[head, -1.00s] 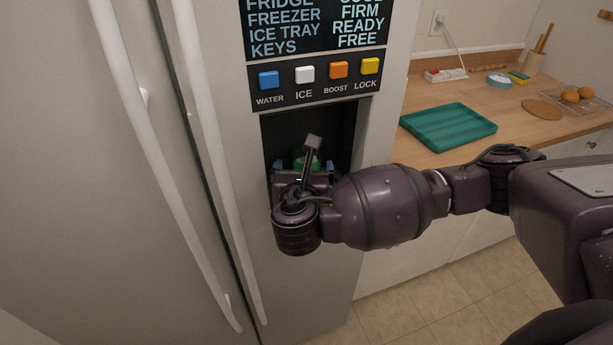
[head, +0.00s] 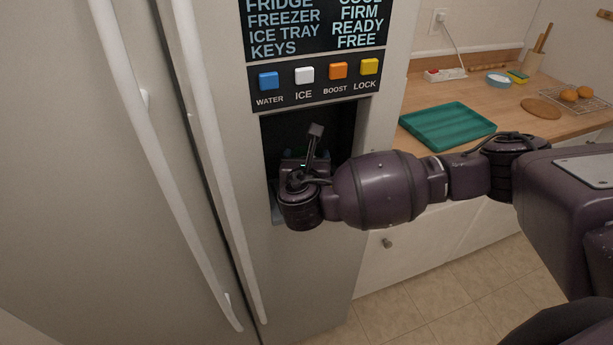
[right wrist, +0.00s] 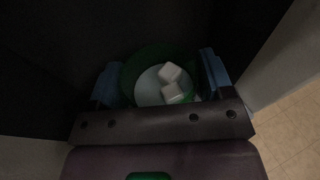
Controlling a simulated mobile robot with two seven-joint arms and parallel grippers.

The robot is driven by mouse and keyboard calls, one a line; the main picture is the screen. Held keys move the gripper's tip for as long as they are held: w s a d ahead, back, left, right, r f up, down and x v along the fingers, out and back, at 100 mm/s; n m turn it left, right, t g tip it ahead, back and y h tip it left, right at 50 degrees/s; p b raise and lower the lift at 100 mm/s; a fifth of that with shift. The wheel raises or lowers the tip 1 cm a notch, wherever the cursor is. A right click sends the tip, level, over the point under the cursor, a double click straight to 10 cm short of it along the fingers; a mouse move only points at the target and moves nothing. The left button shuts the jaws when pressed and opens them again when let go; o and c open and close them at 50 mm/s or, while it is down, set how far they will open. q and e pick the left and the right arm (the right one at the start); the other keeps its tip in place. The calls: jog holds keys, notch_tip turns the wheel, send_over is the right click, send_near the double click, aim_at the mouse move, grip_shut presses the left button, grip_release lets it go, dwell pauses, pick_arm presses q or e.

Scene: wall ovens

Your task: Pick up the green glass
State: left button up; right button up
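The green glass (right wrist: 128,80) stands in the dark dispenser recess and shows from above in the right wrist view, with white ice cubes (right wrist: 172,82) inside. My right gripper (right wrist: 160,82) has one blue finger on each side of the glass. The fingers are spread wide, close to the rim; firm contact does not show. In the head view my right gripper (head: 304,163) reaches into the recess and its wrist hides nearly all of the glass. My left gripper is not in view.
The recess (head: 340,125) has side walls close around my gripper. Above it are the water (head: 269,81), ice (head: 304,75), boost (head: 338,71) and lock (head: 369,66) buttons. Long fridge door handles (head: 215,160) stand out to the left. A green tray (head: 448,126) lies on the counter (head: 480,90) to the right.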

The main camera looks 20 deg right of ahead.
jog(key=shift+r, duration=0.1)
jog(key=c, duration=1)
